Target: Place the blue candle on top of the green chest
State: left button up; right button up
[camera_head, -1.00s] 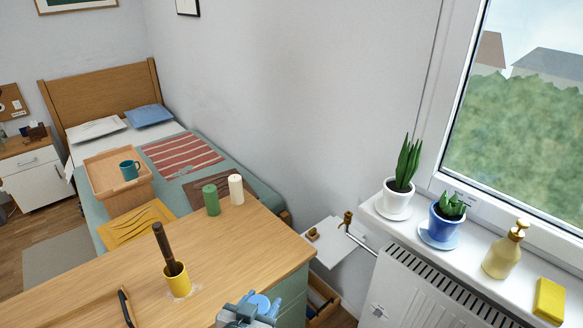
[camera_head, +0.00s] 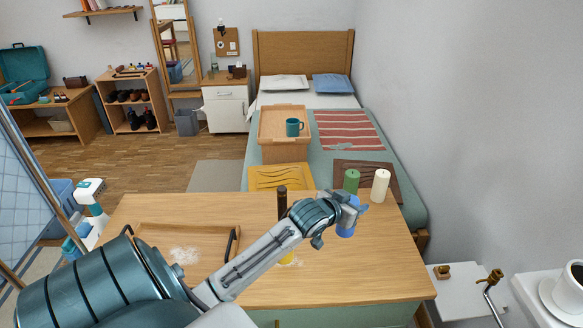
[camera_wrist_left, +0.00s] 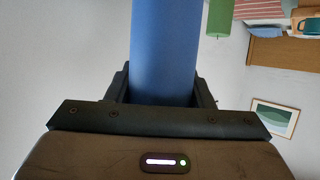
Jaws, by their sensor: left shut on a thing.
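My left gripper (camera_head: 349,207) is shut on the blue candle (camera_head: 346,230). In the head view it holds the candle over the right part of the green chest's wooden top (camera_head: 385,268); I cannot tell whether the candle's base touches it. The chest's green front (camera_head: 345,317) shows at the bottom. In the left wrist view the blue candle (camera_wrist_left: 165,50) stands between the fingers (camera_wrist_left: 165,90), its far end out of frame. A green candle (camera_head: 351,181) and a white candle (camera_head: 381,186) stand behind the gripper at the chest's back right. My right gripper is out of view.
A wooden tray (camera_head: 190,232) lies on the chest's left. The bed (camera_head: 390,150) lies beyond the chest. The chest top is bare at front right.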

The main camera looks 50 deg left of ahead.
pick_arm(q)
notch_tip(320, 180, down, 10)
jog(key=shift+d+r+p, duration=0.1)
jog(key=shift+p, duration=0.55)
jog(key=shift+s, duration=0.1)
jog(key=o, duration=1.1)
jog(key=shift+o, duration=0.2)
jog(key=b+v, duration=0.1)
jog(key=v, duration=1.1)
